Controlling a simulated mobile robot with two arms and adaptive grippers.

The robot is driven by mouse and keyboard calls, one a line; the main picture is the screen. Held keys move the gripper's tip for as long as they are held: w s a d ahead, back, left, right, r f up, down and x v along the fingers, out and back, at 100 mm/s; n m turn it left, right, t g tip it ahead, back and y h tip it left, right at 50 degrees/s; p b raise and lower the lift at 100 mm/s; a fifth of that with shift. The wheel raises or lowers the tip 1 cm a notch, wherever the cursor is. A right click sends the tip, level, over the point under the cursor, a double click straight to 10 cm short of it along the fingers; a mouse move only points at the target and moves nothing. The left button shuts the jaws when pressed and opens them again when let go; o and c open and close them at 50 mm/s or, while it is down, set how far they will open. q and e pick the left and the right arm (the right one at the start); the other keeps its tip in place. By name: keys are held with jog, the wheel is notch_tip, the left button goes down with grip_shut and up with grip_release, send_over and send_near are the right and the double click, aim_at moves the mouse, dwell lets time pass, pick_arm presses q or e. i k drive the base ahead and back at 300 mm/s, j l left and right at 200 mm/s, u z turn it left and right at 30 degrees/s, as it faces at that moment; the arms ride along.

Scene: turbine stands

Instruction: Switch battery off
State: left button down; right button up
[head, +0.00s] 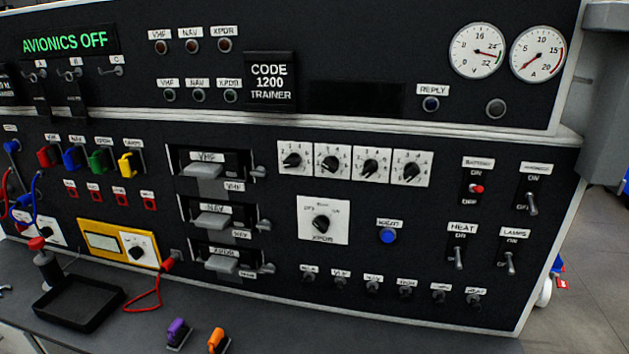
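The battery switch (477,188) is a small toggle with a red tip, at the right of the black panel in the head view. Its label plate reads BATTERY at the top, with ON above the toggle and OFF below. The red tip shows between the two words; I cannot tell clearly which way the lever leans. Neither of my grippers is in view, and nothing covers the switch.
The avionics switch (532,204) is to its right; the heat switch (459,260) and lamps switch (510,264) are below. Two gauges (478,51) (538,53) are above. A black tray (80,302), an orange connector (218,342) and a purple connector (178,333) are on the bench.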

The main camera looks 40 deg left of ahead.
aim_at(473, 187)
jog(key=k+j+u, duration=0.15)
jog(key=k+j, duration=0.15)
jog(key=k+j+u, duration=0.15)
jog(key=k+j, duration=0.2)
jog(key=k+j+u, duration=0.15)
jog(key=j, duration=0.25)
jog(key=k+j+u, duration=0.1)
jog(key=k+j, duration=0.3)
jog(key=k+j+u, duration=0.15)
jog(key=j, duration=0.35)
jog(key=i+l+z, duration=0.5)
jog(key=i+l, duration=1.25)
jog(key=l, duration=0.15)
jog(key=i+j+z, duration=0.25)
jog(key=j, duration=0.15)
